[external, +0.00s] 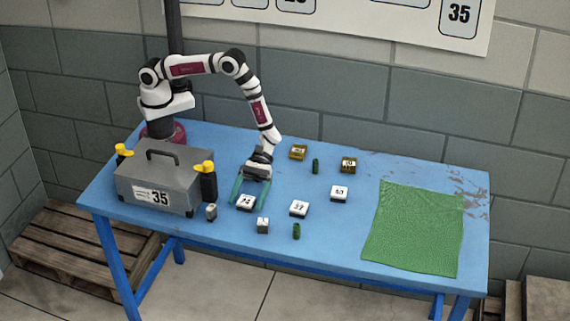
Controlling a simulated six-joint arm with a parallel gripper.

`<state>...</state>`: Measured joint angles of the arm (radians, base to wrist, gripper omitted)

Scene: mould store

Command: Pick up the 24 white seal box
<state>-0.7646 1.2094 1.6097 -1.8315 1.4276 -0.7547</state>
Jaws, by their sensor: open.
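Several small dark boxes with white numbered tops stand on the blue table. One white-topped box (246,203) sits between the teal fingers of my gripper (249,198); its number is too blurred to read surely. My gripper points down and is open, one finger on each side of this box. I cannot tell whether the fingers touch it. A second white-topped box (299,208) stands to its right, and a third (339,193) stands farther right; their numbers are also unclear. A smaller white-topped block (263,225) stands in front of my gripper.
A grey toolbox (155,180) marked 35, with yellow-topped posts beside it, stands left of my gripper. A bare green mat (415,228) covers the table's right part.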

